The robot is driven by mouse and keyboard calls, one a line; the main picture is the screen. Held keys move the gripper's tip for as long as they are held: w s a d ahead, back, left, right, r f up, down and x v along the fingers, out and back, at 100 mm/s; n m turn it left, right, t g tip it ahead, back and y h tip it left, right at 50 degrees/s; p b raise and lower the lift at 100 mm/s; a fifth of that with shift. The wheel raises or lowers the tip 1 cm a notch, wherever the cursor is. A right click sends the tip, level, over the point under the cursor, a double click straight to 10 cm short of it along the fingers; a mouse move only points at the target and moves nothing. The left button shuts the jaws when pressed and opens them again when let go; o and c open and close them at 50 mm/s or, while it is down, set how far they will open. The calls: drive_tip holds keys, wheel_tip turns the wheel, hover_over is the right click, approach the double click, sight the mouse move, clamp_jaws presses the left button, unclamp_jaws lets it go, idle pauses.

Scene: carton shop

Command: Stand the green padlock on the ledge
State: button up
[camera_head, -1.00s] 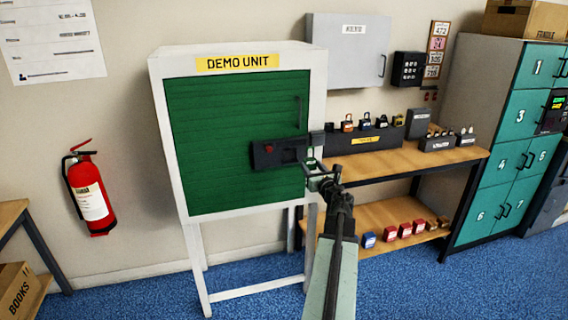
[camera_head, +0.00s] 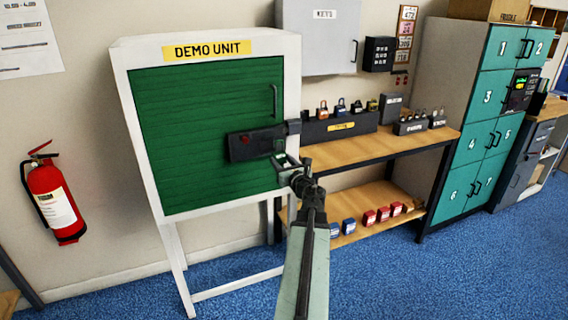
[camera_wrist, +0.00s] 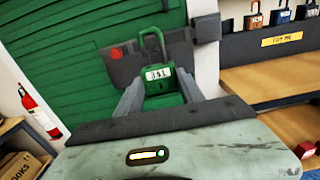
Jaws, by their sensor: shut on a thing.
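The green padlock (camera_wrist: 160,80) shows in the wrist view with a white number label and its shackle up. My gripper (camera_wrist: 161,92) is shut on it, one finger on each side. In the head view my gripper (camera_head: 286,164) is in front of the demo unit's lower right side, and the padlock is small and mostly hidden there. Behind the padlock is the dark latch (camera_head: 254,143) with a red button (camera_wrist: 116,53), on the green door (camera_head: 200,110). I cannot tell whether the padlock touches the latch. I cannot tell which surface is the ledge.
A wooden bench (camera_head: 385,147) stands right of the demo unit, with a dark rack (camera_head: 335,128) of padlocks on it. Boxed locks (camera_head: 369,217) sit on its lower shelf. Teal lockers (camera_head: 480,130) stand further right, and a fire extinguisher (camera_head: 55,198) hangs at left.

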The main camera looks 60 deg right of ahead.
drive_tip(key=shift+f+b+x, duration=0.2)
drive_tip(key=shift+x, duration=1.2)
drive_tip(key=shift+f+b+x, duration=0.2)
drive_tip(key=shift+x, duration=2.15)
drive_tip(key=shift+w+d, duration=0.3)
drive_tip(key=shift+x, duration=1)
drive_tip(key=shift+x, duration=1.1)
drive_tip(key=shift+f, duration=0.2)
drive_tip(key=o, duration=1.3)
drive_tip(key=shift+o, duration=0.2)
